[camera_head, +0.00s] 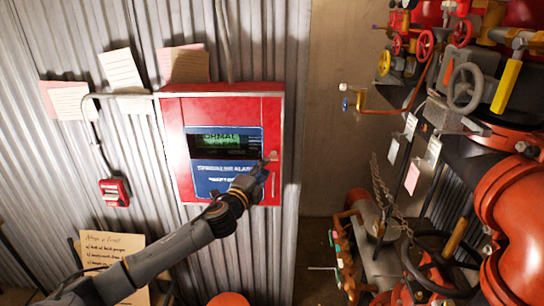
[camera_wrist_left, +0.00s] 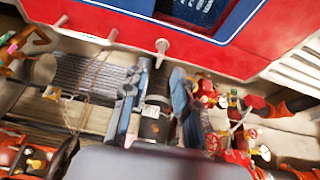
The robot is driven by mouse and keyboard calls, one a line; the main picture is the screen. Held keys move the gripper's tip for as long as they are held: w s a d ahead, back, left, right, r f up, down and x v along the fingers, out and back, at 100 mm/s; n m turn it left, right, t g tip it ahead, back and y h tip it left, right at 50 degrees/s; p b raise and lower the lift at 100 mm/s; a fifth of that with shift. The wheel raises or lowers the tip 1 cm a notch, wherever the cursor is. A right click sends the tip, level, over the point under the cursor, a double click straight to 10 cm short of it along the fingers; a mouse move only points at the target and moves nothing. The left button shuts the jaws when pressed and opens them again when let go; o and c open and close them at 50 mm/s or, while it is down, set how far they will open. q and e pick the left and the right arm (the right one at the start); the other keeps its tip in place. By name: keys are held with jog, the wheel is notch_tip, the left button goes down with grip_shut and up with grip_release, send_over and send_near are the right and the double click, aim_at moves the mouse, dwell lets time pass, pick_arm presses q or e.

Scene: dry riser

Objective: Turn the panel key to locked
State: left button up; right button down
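The red alarm panel (camera_head: 172,140) hangs on the corrugated wall, with a green screen (camera_head: 222,141) reading "NORMAL" and a blue label plate below it. A small pale fitting (camera_head: 272,156), apparently the key, is at the panel's right side; its turned position is too small to read. My left gripper (camera_head: 262,170) is in front of the panel's lower right, just below that fitting. In the left wrist view, its two fingers (camera_wrist_left: 160,80) are apart with nothing clearly between them. A small pale knob (camera_wrist_left: 162,46) stands out from the panel (camera_wrist_left: 250,45) just beyond them. My right gripper is not in view.
A small red call box (camera_head: 115,192) hangs left of the panel. Paper notes (camera_head: 121,69) are fixed above, and a handwritten sheet (camera_head: 113,255) is below left. Red pipes (camera_head: 520,225) and valve handwheels (camera_head: 465,87) crowd the right side. Bare wall (camera_head: 335,130) lies between.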

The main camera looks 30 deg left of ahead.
aim_at(272, 160)
pick_arm(q)
jog(key=w, duration=0.2)
jog(key=w+p, duration=0.1)
jog(key=w, duration=0.1)
jog(key=w+a, duration=0.1)
jog(key=shift+w, duration=0.4)
grip_shut()
